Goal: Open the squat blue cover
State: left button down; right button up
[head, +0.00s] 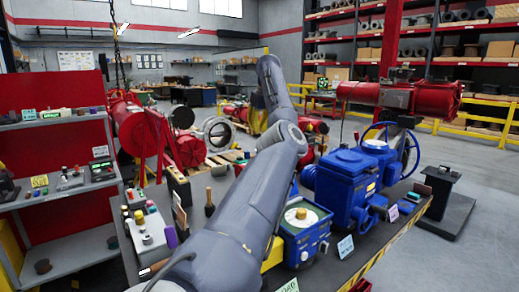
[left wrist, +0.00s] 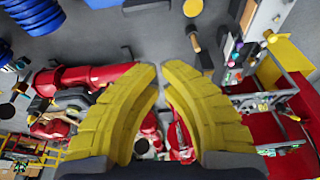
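A blue valve actuator (head: 345,185) stands on the dark bench right of centre in the head view. I cannot tell which is the squat cover; both look closed. My left arm crosses the middle of the head view, and its gripper (head: 266,52) points up and away, apart from the actuator. In the left wrist view its yellow fingers (left wrist: 160,80) meet or nearly meet at the tips, with nothing held. My right gripper is not seen.
A control box (head: 148,235) and a hammer (head: 209,202) are left of my arm. A red shelf (head: 60,150) stands far left.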

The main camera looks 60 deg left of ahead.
pick_arm(q)
jog(key=x, duration=1)
jog(key=shift+w+d+r, duration=0.1)
jog(key=shift+d+r, duration=0.15)
jog(key=shift+d, duration=0.4)
jog(key=shift+w+d+r, duration=0.1)
jog(key=shift+d+r, duration=0.15)
jog(key=shift+d, duration=0.35)
jog(key=shift+w+d+r, duration=0.1)
jog(key=shift+d+r, duration=0.15)
jog(key=shift+d, duration=0.4)
jog(key=shift+s, duration=0.1)
jog(key=shift+s+n, duration=0.1)
jog(key=shift+n, duration=0.2)
